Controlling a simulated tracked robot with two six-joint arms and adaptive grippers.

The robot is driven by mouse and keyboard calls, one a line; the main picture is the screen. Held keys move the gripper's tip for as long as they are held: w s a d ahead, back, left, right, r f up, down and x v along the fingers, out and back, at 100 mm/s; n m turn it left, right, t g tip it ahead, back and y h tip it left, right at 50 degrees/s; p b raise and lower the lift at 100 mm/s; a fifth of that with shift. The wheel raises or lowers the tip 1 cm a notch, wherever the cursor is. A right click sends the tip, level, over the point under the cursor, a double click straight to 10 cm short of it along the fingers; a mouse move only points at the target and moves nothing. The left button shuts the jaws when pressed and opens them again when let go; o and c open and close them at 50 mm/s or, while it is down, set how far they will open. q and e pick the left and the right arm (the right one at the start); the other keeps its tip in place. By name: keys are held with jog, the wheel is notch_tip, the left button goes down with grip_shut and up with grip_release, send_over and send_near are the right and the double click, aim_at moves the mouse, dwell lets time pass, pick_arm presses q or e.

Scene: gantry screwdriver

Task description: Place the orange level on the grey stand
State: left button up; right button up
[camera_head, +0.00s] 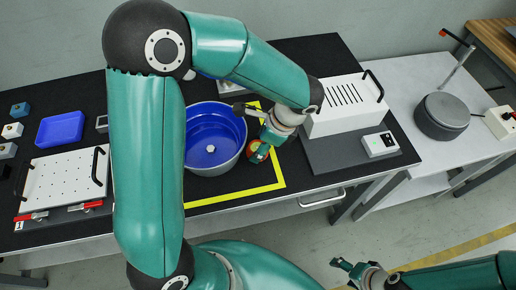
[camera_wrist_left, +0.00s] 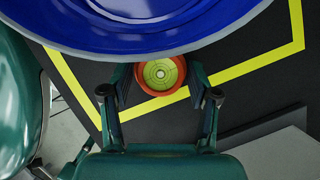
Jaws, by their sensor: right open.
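The orange level (camera_head: 258,152), a round orange ring with a yellow-green vial face, is beside the blue basin in the head view. In the left wrist view the level (camera_wrist_left: 160,74) sits between the fingers of my left gripper (camera_wrist_left: 160,92), whose pads appear to meet its rim on both sides. My left gripper (camera_head: 262,143) partly covers it in the head view. A round dark grey block (camera_head: 442,117) on the right-hand table may be the grey stand; I cannot tell for sure. My right gripper (camera_head: 362,274) is open and empty at the lower right, away from the tables.
The blue basin (camera_head: 210,139) stands close left of the level, inside yellow tape (camera_head: 240,197). A white slotted box (camera_head: 346,103) and a small white device (camera_head: 380,144) stand to the right on a grey base. A thin rod (camera_head: 457,66) rises behind the round block.

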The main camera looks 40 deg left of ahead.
pick_arm(q)
jog(key=c, duration=0.7)
jog(key=shift+c, duration=0.2)
jog(key=shift+r, duration=0.1)
